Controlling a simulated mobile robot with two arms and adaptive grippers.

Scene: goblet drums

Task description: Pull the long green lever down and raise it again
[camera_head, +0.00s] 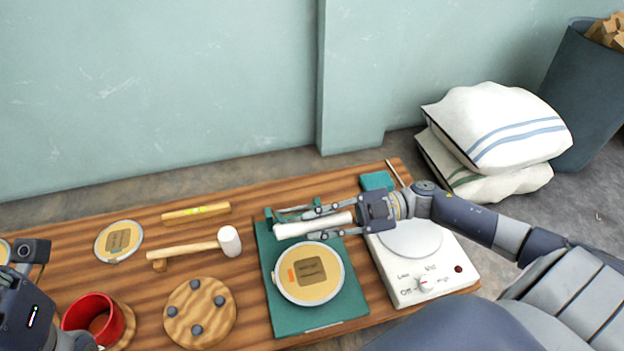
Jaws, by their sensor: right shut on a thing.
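A green press-like device (347,300) lies on the wooden table, with a flat base. A round tan drumhead (328,284) with a pale rim rests on its near half. A white cylindrical bar (300,228) lies across its far half, with green parts (290,212) just behind it. I cannot tell which green part is the long lever. My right gripper (322,223) reaches in from the right and is shut on the white bar, one finger on its far side and one on its near side. My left gripper (30,252) is partly in view at the left edge; its fingers are unclear.
A white hot plate (418,268) with a knob stands under my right forearm. A mallet (230,242), a yellow level (196,213), another drumhead (119,241), a round wooden board (200,313) and a red mug (93,316) lie left. White sacks (500,125) stand beyond the table.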

